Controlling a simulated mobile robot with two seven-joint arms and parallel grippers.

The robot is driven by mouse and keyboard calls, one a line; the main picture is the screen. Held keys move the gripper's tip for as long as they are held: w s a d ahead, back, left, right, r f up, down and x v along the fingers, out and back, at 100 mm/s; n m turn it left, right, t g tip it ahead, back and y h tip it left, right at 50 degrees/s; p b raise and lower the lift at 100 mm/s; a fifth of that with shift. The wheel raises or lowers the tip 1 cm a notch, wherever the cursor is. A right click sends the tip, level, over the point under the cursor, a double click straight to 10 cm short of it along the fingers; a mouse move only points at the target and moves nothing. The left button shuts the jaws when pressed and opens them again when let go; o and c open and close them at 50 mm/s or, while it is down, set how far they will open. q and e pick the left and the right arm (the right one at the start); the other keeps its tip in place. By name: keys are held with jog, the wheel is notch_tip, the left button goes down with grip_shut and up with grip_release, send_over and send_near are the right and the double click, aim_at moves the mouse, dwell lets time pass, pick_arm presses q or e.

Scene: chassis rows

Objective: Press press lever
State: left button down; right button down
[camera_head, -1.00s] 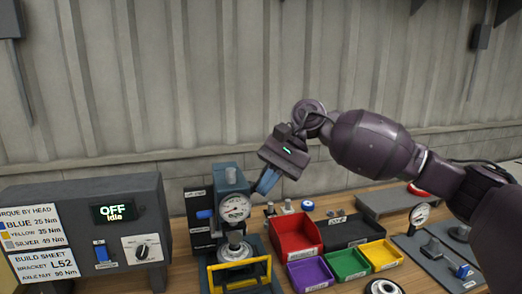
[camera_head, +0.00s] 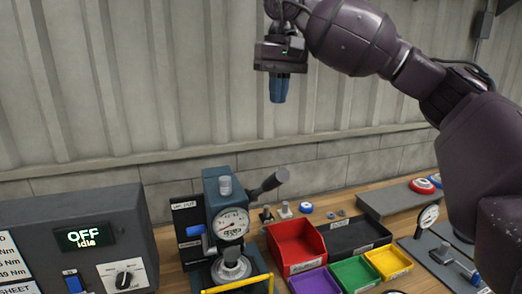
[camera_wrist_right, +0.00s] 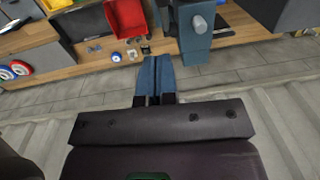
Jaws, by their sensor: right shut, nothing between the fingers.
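The arbor press (camera_head: 224,190) is a blue-grey column with a round dial gauge (camera_head: 231,223) on its front, standing on the bench. Its press lever (camera_head: 268,183) is a dark grey bar that sticks out from the right of the column and slants up to a thick rounded end. My right gripper (camera_head: 279,100) has blue fingers, shut and empty, pointing down above the lever and clear of it. In the right wrist view the shut fingers (camera_wrist_right: 154,62) point towards the bench beside the press column (camera_wrist_right: 193,45); I cannot make out the lever there. My left gripper is not in view.
A grey control box (camera_head: 75,245) reading "OFF Idle" stands left of the press. Red (camera_head: 296,245), purple (camera_head: 315,283), green (camera_head: 353,273) and yellow (camera_head: 389,262) bins sit to its right, with a black tray (camera_head: 355,236). A ribbed wall stands behind the bench.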

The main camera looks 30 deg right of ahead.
jog(key=f, duration=0.3)
jog(key=s+a+f+p, duration=0.1)
jog(key=f, duration=0.7)
jog(key=shift+s+a+f, duration=0.15)
jog(key=shift+s+f, duration=0.1)
jog(key=shift+s+a+f, duration=0.15)
jog(key=shift+s+f, duration=0.1)
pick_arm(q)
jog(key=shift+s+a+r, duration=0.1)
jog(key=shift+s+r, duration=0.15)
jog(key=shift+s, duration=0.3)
pick_arm(e)
jog(key=shift+s+a+f, duration=0.2)
jog(key=shift+f, duration=0.2)
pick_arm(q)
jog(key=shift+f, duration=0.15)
pick_arm(e)
jog(key=shift+f, duration=0.1)
